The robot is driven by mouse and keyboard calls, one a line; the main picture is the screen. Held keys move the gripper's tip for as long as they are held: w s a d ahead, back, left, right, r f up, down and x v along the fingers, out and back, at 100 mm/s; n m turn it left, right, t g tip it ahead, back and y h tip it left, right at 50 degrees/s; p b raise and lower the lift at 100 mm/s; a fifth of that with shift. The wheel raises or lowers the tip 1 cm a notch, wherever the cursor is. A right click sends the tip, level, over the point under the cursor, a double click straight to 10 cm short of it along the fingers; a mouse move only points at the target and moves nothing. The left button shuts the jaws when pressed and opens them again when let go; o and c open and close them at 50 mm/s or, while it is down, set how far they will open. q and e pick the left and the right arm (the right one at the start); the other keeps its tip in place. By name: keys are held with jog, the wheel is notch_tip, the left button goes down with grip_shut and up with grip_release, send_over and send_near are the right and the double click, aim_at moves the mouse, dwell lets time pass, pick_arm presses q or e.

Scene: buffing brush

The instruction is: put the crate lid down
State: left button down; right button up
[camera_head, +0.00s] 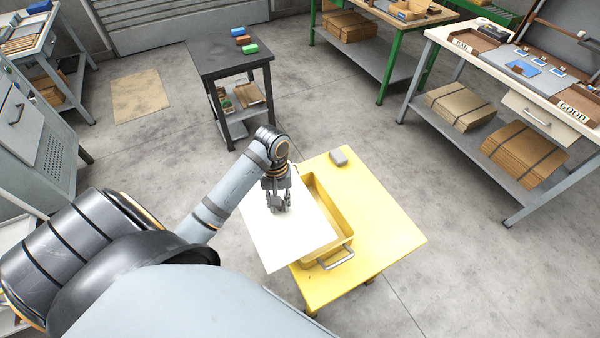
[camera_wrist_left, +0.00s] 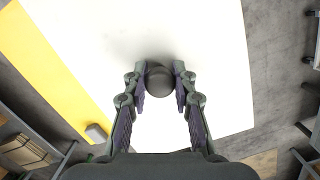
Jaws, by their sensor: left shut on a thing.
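The white crate lid (camera_head: 302,238) is a flat panel at the left of the yellow crate (camera_head: 342,222). It covers part of the crate and sticks out past the table's left edge. The crate's right strip is uncovered, with a metal handle (camera_head: 338,260) at its near end. My left gripper (camera_head: 278,204) points down over the lid. In the left wrist view its fingers (camera_wrist_left: 160,76) are closed around a dark round knob (camera_wrist_left: 160,80) on the white lid (camera_wrist_left: 218,45). I cannot tell whether the lid touches the crate. My right gripper is not in view.
The yellow table (camera_head: 385,235) is clear right of the crate, except for a small grey block (camera_head: 338,157) at its back. A dark table (camera_head: 228,58) with small coloured brushes or blocks stands behind. A workbench (camera_head: 450,38) with trays is at the right.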

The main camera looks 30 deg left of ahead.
aim_at(270, 216)
pick_arm(q)
jog(key=shift+s+a+r, duration=0.25)
jog(key=shift+s+a, duration=0.1)
jog(key=shift+s, duration=0.2)
jog(key=shift+s+a+r, duration=0.2)
jog(key=shift+s+a, duration=0.15)
jog(key=shift+s, duration=0.2)
jog(key=shift+s+r, duration=0.2)
jog(key=shift+s, duration=0.15)
